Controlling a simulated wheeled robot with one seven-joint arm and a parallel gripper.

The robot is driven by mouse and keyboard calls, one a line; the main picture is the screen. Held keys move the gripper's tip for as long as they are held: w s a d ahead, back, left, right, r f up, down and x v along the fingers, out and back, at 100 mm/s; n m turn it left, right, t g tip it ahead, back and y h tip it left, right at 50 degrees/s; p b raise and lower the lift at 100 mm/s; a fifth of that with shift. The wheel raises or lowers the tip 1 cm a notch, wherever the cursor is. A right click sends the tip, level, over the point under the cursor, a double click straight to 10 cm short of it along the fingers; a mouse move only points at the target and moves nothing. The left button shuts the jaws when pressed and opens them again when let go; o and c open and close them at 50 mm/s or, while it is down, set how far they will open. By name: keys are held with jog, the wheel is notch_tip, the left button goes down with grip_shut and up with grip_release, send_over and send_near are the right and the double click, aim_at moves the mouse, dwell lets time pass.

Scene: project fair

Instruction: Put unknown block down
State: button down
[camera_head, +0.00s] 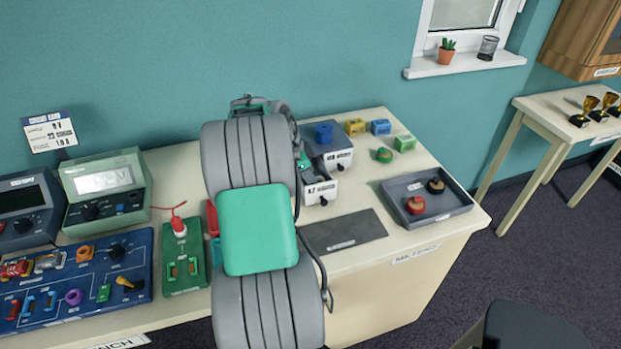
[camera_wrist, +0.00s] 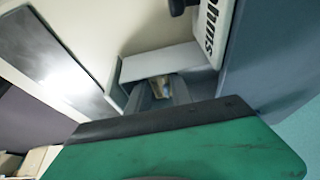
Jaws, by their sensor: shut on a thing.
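My gripper (camera_wrist: 160,94) is shut on a small block (camera_wrist: 162,86), which shows tan and brown between the fingertips in the wrist view. Most of the block is hidden by the fingers. In the head view my arm hides the gripper tip and the block. The fingers point at a white-edged grey box (camera_wrist: 172,62) close below. I cannot tell whether the block touches it. In the head view, small grey boxes with white labelled fronts (camera_head: 318,192) stand just right of my arm.
Yellow (camera_head: 355,127), blue (camera_head: 381,127) and green (camera_head: 404,143) blocks and a green round piece (camera_head: 384,155) lie behind. A grey tray (camera_head: 460,205) holds red and black round pieces. A dark mat (camera_head: 343,232) lies bare. Meters and a blue circuit board (camera_head: 75,283) fill the left.

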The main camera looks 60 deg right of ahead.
jog(key=shift+f, duration=0.25)
jog(key=c, duration=1.4)
grip_release()
jog(key=shift+r, duration=0.1)
jog(key=shift+c, duration=0.2)
jog(key=v, duration=1.2)
jog(key=w+a+r+n+t, duration=0.1)
jog(key=w+a+n+t, duration=0.1)
jog(key=w+a+n, duration=0.45)
jog(key=w+a+r+n+t, duration=0.1)
jog(key=w+a+r+n, duration=0.2)
jog(key=a, duration=0.6)
jog(key=s+a+f+n+t+y, duration=0.1)
jog(key=s+a+f+n+t, duration=0.1)
jog(key=a+n, duration=0.7)
jog(key=s+a+f+n+t+y, duration=0.1)
jog(key=a+f+n, duration=0.3)
jog(key=a+n, duration=0.5)
jog(key=a+y, duration=0.1)
jog(key=a, duration=1)
jog(key=shift+s+a+f+t, duration=0.25)
jog(key=shift+s+f+t, duration=0.15)
jog(key=shift+d, duration=0.1)
jog(key=shift+c, duration=0.2)
